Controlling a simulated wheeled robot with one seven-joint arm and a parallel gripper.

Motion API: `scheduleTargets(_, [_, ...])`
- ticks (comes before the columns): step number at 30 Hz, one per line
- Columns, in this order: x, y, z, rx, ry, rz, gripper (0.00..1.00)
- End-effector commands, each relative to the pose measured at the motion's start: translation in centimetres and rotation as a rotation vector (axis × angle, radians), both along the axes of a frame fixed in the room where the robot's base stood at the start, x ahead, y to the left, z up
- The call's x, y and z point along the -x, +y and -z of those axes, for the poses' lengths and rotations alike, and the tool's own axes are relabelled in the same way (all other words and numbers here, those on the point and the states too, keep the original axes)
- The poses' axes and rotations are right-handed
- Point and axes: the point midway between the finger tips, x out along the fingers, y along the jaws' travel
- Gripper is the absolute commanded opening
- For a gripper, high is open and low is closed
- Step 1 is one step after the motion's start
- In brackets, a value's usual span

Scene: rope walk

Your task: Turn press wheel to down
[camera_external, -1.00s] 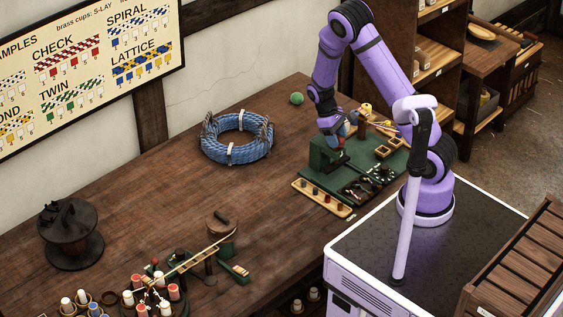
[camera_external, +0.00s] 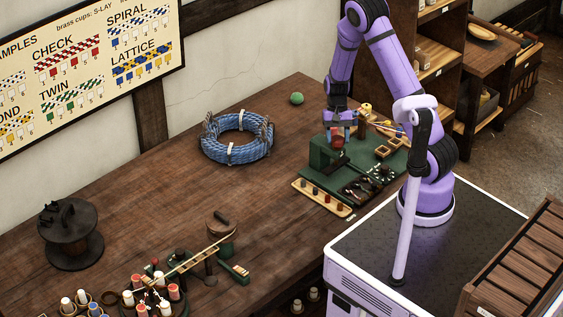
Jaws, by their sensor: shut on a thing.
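The press is a green block (camera_external: 322,154) on a green board, on the right part of the long wooden table. A small red part (camera_external: 338,142), which looks like the press wheel, shows at its top right. My gripper (camera_external: 341,136) points down from above and is shut on the press wheel. The fingers cover part of the wheel, and its exact turn is too small to read.
A blue rope coil (camera_external: 237,137) and a green ball (camera_external: 297,98) lie to the left.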

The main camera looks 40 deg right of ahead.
Motion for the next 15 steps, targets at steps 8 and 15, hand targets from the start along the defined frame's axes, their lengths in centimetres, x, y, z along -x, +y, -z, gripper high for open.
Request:
scheduleTargets(8, [0.09, -0.11, -0.03, -0.001, -0.001, 0.266, 0.29])
scheduleTargets(15, [0.16, -0.16, -0.01, 0.000, -0.001, 0.493, 0.28])
